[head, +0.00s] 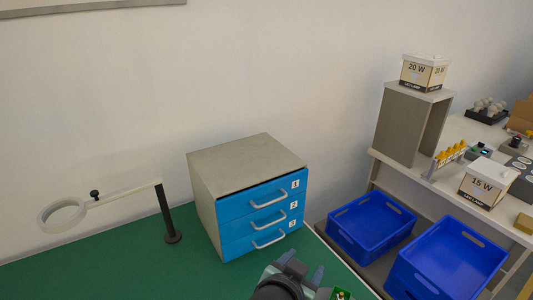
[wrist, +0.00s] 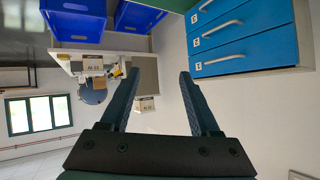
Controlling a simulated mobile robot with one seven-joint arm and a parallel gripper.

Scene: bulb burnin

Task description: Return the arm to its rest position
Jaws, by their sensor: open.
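My gripper (wrist: 159,73) is open in the wrist view, its two dark fingers apart with nothing between them. In the head view my gripper (head: 303,266) shows at the bottom edge, in front of the blue drawer unit (head: 228,163) and apart from it. The drawer unit also shows at the upper right of the wrist view (wrist: 268,30). Its three numbered drawers look shut. Most of my arm is out of view below the head picture.
A magnifier lamp (head: 62,215) stands left on the green table (head: 110,265). Blue crates (head: 372,226) sit low at right. A shelf bench (head: 405,168) holds a 20 W box (head: 424,72) and a 15 W box (head: 487,184).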

